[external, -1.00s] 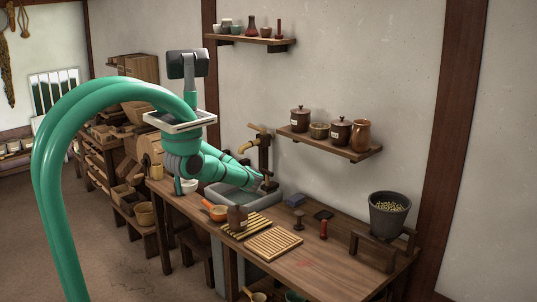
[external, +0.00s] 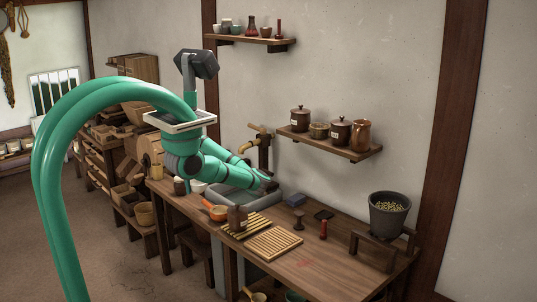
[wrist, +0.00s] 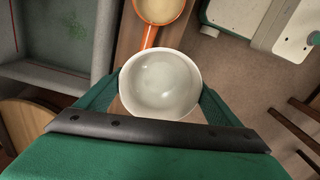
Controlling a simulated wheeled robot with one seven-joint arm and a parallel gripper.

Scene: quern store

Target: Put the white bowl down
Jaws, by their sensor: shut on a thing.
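The white bowl (wrist: 162,78) is between the two green fingers of my gripper (wrist: 160,88) in the wrist view, with its open top facing the camera. It looks empty. The gripper is shut on it. In the external view the bowl (external: 198,187) shows small and partly hidden by my arm, by the left end of the wooden workbench (external: 318,252), in front of the sink. I cannot tell whether its base touches the bench.
The grey sink (external: 233,197) lies behind the bowl. An orange pan (external: 216,213) is close by, its handle towards the bowl in the wrist view. A dark jar (external: 238,219) and slatted racks (external: 272,243) stand further right. The bench's front edge is near; floor shows beyond.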

